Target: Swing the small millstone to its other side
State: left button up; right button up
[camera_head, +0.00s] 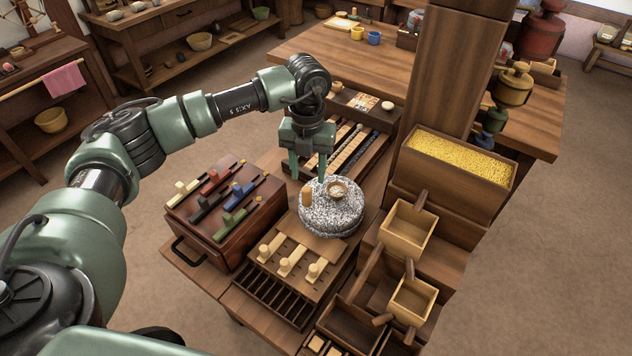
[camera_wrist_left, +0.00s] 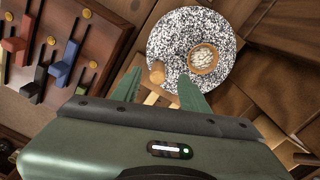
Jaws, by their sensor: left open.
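The small millstone (camera_head: 330,218) is a round, speckled grey-and-white stone on the wooden bench. A short wooden handle peg (camera_head: 306,196) stands near its left edge, and a round eye with pale grain (camera_head: 338,188) is near its middle. My left gripper (camera_head: 308,174) is open, pointing down just behind and above the peg. In the left wrist view the millstone (camera_wrist_left: 178,42) lies beyond the fingers, and the peg (camera_wrist_left: 157,75) shows between the two spread fingertips (camera_wrist_left: 158,82). Nothing is between the fingers that I can see as held. My right gripper is not in view.
A slider box (camera_head: 225,215) with coloured knobs stands left of the stone. A board with wooden pegs (camera_head: 290,262) lies in front. Wooden boxes (camera_head: 408,228) and a bin of yellow grain (camera_head: 462,160) crowd the right. A thick post (camera_head: 450,70) rises behind.

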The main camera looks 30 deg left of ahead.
aim_at(307, 188)
pick_arm(q)
jog(key=shift+s+f, duration=0.55)
jog(key=shift+f, duration=0.1)
jog(key=f, duration=0.2)
jog(key=shift+s+f, duration=0.2)
jog(key=shift+f, duration=0.15)
jog(key=shift+w+f+p, duration=0.25)
jog(key=shift+f+p, duration=0.05)
jog(key=shift+f, duration=1.2)
grip_shut()
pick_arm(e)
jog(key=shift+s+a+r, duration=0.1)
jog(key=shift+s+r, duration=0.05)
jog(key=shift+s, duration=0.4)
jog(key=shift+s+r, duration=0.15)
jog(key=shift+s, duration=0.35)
